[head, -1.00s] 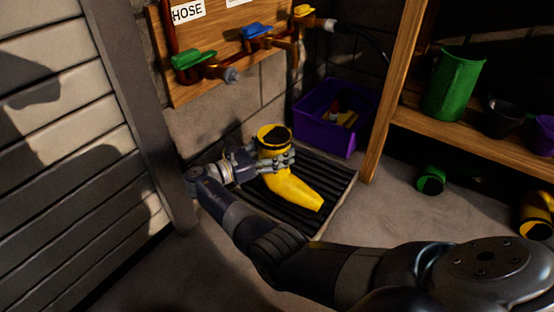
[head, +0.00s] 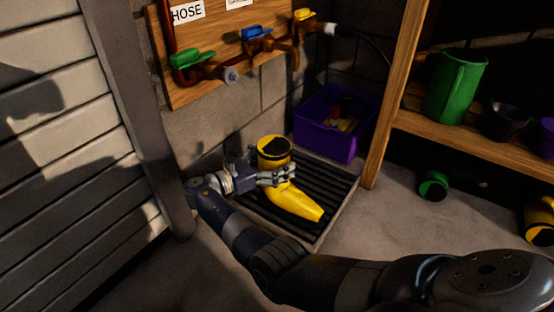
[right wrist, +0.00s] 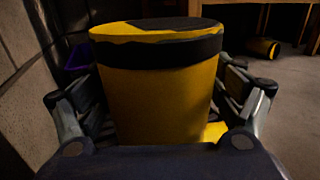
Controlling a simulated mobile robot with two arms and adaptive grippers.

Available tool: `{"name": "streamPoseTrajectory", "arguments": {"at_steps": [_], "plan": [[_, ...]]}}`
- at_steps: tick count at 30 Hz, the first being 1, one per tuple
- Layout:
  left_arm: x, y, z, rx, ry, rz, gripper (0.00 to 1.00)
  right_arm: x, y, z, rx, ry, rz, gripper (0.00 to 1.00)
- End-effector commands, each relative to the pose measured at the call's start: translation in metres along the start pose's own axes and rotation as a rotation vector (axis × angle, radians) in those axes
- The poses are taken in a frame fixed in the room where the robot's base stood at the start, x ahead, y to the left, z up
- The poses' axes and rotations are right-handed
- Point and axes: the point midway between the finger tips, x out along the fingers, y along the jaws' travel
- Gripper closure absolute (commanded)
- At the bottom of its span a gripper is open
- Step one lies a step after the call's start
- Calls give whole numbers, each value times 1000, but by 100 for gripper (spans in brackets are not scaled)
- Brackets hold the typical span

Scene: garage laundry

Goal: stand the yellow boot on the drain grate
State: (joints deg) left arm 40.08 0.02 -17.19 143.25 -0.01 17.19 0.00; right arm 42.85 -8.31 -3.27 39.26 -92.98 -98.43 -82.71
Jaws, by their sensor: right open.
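The yellow boot (head: 295,203) stands upright on the dark slatted drain grate (head: 330,184), sole down, with its toe toward the lower right in the head view. A black band runs near its top opening. My right gripper (head: 284,176) is open around the boot's shaft, one finger on each side. In the right wrist view the boot's shaft (right wrist: 155,105) fills the middle between the spread fingers, with narrow gaps beside it. The boot's far side and part of its sole edge are hidden. My left gripper is not in view.
A purple bin (head: 318,140) with small items stands behind the grate. A wall board with coloured valves (head: 258,45) hangs above. A wooden shelf post (head: 383,120) rises at the grate's right. Green (head: 433,184) and yellow (head: 540,218) items lie on the floor at right.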

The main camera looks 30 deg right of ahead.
Motion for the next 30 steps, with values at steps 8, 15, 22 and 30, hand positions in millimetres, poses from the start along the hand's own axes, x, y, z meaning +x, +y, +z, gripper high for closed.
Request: {"name": "streamPoseTrajectory", "arguments": {"at_steps": [8,15,22,30], "plan": [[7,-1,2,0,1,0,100,-14,1,4,-3,1,1,13],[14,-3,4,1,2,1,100,-49,0,4,-2,-1,2,13],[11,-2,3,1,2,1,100,-71,0,1,-1,0,0,13],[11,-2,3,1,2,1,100,-75,0,2,0,-1,-1,13]]}}
